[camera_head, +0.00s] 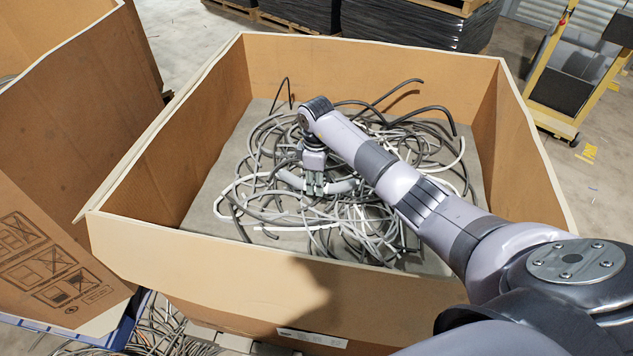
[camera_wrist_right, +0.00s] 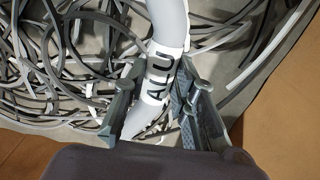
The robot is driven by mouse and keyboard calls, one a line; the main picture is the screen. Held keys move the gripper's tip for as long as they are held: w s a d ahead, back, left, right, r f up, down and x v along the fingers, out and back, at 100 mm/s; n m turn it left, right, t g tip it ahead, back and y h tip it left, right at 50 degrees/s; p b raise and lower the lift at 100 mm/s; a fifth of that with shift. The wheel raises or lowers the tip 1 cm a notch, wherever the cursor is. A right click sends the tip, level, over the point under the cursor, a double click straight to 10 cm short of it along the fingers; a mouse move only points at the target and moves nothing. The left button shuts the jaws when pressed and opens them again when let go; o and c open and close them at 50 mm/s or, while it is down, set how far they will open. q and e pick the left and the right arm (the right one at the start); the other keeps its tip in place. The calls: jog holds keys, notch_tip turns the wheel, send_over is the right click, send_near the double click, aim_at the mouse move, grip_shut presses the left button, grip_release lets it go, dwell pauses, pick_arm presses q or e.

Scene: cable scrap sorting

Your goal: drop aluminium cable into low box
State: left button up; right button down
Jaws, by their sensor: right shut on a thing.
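A thick light grey cable (camera_head: 343,186) lies among thinner cables in the large open cardboard box (camera_head: 270,290). In the right wrist view the same cable (camera_wrist_right: 172,22) carries a white label reading "ALU". My right gripper (camera_head: 315,188) reaches down into the box and is shut on this cable, with its fingers (camera_wrist_right: 155,105) on both sides at the label. The cable still sits at the level of the pile. My left gripper is not in view. I cannot tell which container is the low box.
A tangle of grey, black and white cables (camera_head: 265,135) fills the box floor. Another cardboard box (camera_head: 75,110) stands close at left, with a printed cardboard panel (camera_head: 50,265) below it. More cables (camera_head: 165,335) show at lower left. A yellow-framed cart (camera_head: 555,120) stands at right.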

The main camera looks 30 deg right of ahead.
jog(key=shift+f, duration=0.2)
jog(key=shift+f+b, duration=0.3)
jog(key=shift+f, duration=0.35)
jog(key=c, duration=1.3)
grip_release()
jog(key=shift+r, duration=0.35)
notch_tip(320, 180, up, 13)
jog(key=shift+f, duration=0.2)
